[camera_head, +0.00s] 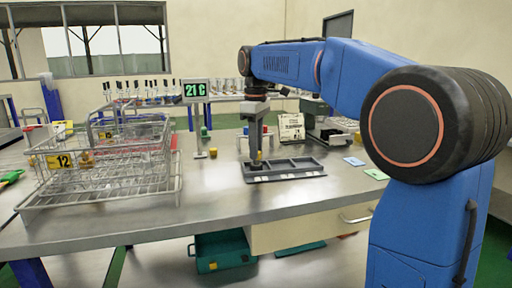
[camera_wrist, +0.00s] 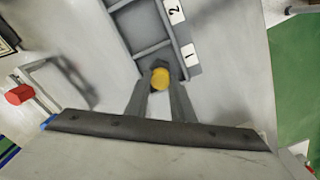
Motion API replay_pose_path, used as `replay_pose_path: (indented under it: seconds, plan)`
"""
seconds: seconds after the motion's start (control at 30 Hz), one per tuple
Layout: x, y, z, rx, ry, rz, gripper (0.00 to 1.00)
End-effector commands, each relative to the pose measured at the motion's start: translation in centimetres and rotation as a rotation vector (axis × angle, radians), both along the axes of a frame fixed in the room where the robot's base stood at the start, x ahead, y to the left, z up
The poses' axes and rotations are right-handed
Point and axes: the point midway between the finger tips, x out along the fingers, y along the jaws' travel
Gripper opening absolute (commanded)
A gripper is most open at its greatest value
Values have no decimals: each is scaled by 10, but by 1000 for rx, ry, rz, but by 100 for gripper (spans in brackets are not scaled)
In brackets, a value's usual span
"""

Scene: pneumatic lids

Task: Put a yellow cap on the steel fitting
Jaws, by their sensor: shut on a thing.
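My gripper (camera_head: 257,160) points down at the left end of a grey compartment tray (camera_head: 310,168). It is shut on a yellow cap (camera_wrist: 160,78), which shows between the fingertips (camera_wrist: 159,88) in the wrist view. The cap is at the compartment marked 1; whether it touches the tray floor cannot be told. Another small yellow piece (camera_head: 213,153) stands on the table left of the tray. Beside it is a small pale metal piece (camera_head: 200,154) with a green-topped item behind. I cannot tell for sure which piece is the steel fitting.
A wire basket (camera_head: 110,165) marked 12 stands on the table at left. A bent metal bracket with a red end (camera_wrist: 18,95) is behind the tray. Blue (camera_head: 354,161) and green (camera_head: 376,174) cards lie at right. The table front (camera_head: 220,205) is clear.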

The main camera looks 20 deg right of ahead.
Motion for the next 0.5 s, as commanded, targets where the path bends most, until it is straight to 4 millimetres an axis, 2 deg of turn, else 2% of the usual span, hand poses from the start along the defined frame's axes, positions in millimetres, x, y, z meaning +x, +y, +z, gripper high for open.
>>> replay_pose_path:
  seconds: [0.5]
  plan:
    - [0,0,-7,0,0,0,2]
